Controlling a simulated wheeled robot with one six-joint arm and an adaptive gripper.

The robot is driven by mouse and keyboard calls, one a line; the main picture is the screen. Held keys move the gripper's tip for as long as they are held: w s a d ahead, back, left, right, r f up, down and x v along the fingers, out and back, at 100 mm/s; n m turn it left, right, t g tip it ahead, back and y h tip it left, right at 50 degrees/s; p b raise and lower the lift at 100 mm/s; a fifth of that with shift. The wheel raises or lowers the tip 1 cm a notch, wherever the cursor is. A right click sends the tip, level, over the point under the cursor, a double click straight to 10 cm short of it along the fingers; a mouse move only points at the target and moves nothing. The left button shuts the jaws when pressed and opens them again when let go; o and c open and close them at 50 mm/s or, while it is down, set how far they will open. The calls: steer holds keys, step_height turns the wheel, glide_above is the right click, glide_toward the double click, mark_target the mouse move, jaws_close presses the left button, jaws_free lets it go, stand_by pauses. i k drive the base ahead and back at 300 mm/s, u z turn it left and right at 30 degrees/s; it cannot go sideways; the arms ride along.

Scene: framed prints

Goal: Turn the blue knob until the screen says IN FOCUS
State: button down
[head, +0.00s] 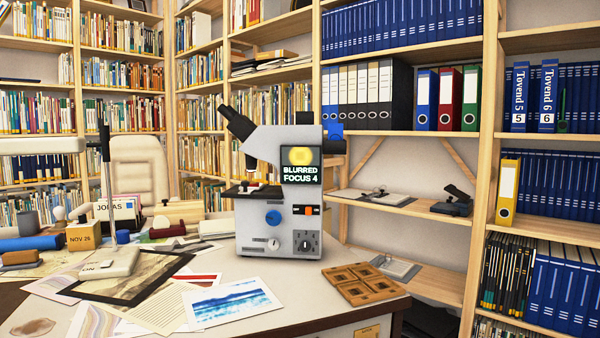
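The blue knob (273,217) is on the near side of the white and grey microscope (261,180), low on its body. The microscope stands upright on the desk. Its dark screen (301,165) reads "BLURRED FOCUS 4" in pale letters, with a blurry yellow round image above the text. An orange switch (306,210) sits to the right of the knob. No gripper shows in the head view, and nothing touches the knob.
Papers and a blue-striped print (231,302) lie in front of the microscope. A brown wooden tray (365,284) sits to its right, near the desk edge. Clutter, including a blue roll (32,243), fills the left. Bookshelves stand behind. The desk just before the microscope is fairly clear.

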mark_target(272, 218)
steer(key=k, duration=1.3)
steer(key=z, duration=0.65)
steer(key=i, duration=1.85)
steer(key=u, duration=0.7)
